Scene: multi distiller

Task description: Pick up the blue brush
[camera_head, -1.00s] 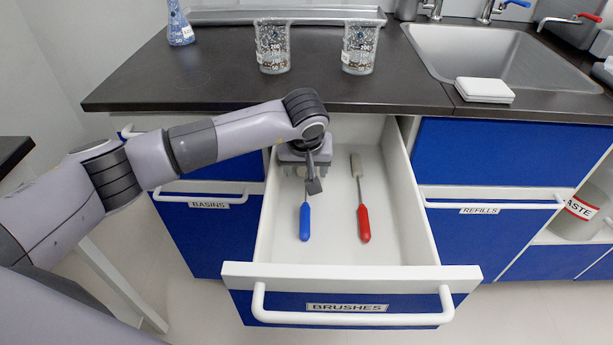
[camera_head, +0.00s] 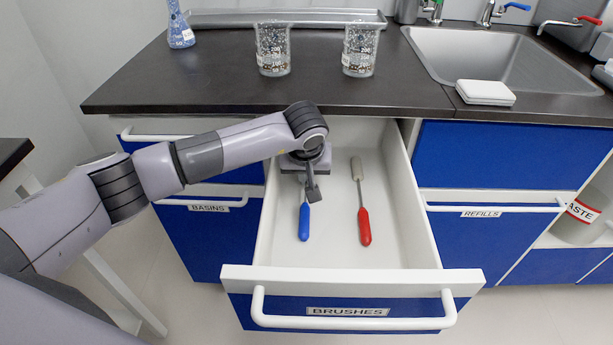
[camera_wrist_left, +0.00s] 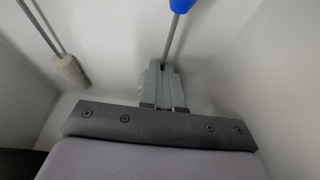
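The blue brush lies in the open drawer. Its blue handle (camera_head: 304,223) points toward the drawer front, and its far end is hidden under my left gripper (camera_head: 305,165). In the left wrist view the fingers of this gripper (camera_wrist_left: 162,70) are close together around the thin metal shaft, just behind the blue handle (camera_wrist_left: 182,5). The brush appears to rest on the drawer floor. My right gripper is in neither view.
A red brush (camera_head: 365,226) lies to the right in the same drawer (camera_head: 405,250); its pale head (camera_wrist_left: 70,72) shows in the left wrist view. The drawer walls stand close around my gripper. Two beakers (camera_head: 273,50) (camera_head: 359,50) stand on the dark counter (camera_head: 220,85) above.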

